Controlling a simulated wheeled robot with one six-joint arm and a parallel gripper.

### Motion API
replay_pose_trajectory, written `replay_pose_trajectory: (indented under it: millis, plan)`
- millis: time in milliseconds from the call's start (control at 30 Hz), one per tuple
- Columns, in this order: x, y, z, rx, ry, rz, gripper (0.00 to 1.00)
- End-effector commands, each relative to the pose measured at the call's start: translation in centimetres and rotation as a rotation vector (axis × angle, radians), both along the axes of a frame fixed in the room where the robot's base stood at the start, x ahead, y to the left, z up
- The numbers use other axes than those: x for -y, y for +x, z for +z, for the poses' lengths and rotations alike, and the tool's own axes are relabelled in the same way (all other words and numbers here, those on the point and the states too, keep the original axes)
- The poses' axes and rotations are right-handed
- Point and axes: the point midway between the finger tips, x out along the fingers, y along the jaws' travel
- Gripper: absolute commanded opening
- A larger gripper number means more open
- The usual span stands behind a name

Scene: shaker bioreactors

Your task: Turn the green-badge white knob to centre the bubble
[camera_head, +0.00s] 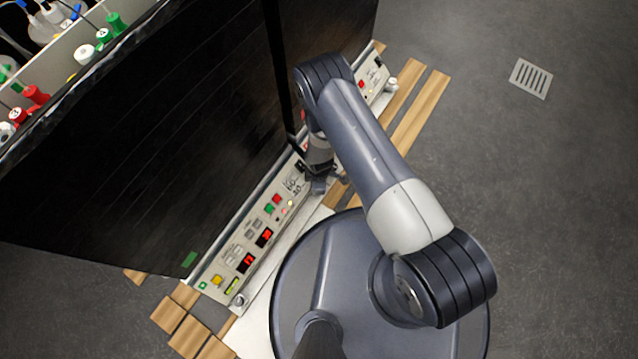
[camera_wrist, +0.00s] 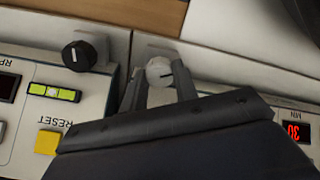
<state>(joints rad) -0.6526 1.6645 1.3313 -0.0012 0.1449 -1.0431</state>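A white knob (camera_wrist: 160,72) with a dark pointer line sits at the front edge of the panel in the wrist view. My gripper (camera_wrist: 161,82) has one finger on each side of this knob and appears shut on it. A yellow-green bubble vial (camera_wrist: 55,92) lies on the panel to the left; its exact bubble position is too small to tell. No green badge shows beside the held knob in the wrist view. In the head view my gripper (camera_head: 318,180) is at the middle of the panel front, and the arm partly hides the knob area.
A black knob (camera_wrist: 76,55) stands left of my gripper, near a yellow RESET button (camera_wrist: 47,142). A red display (camera_wrist: 293,131) is at the right. Dark shaker covers (camera_head: 150,130) rise behind the control panel (camera_head: 222,265). Wooden slats (camera_head: 420,110) and open floor lie in front.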

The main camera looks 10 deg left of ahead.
Motion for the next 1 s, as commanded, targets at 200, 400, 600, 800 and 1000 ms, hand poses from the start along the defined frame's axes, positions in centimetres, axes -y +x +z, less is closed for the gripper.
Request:
replay_pose_trajectory:
  millis: [200, 400, 600, 800, 1000]
  plan:
    - [0.03, -0.06, 0.01, -0.001, -0.001, 0.0, 0.06]
    - [0.03, -0.07, -0.07, -0.002, -0.001, -0.028, 0.06]
    - [-0.02, 0.0, -0.2, -0.001, -0.001, -0.125, 0.06]
    - [-0.03, 0.01, -0.26, -0.001, -0.001, -0.284, 0.06]
    - [-0.03, 0.01, -0.23, -0.001, -0.001, -0.455, 0.06]
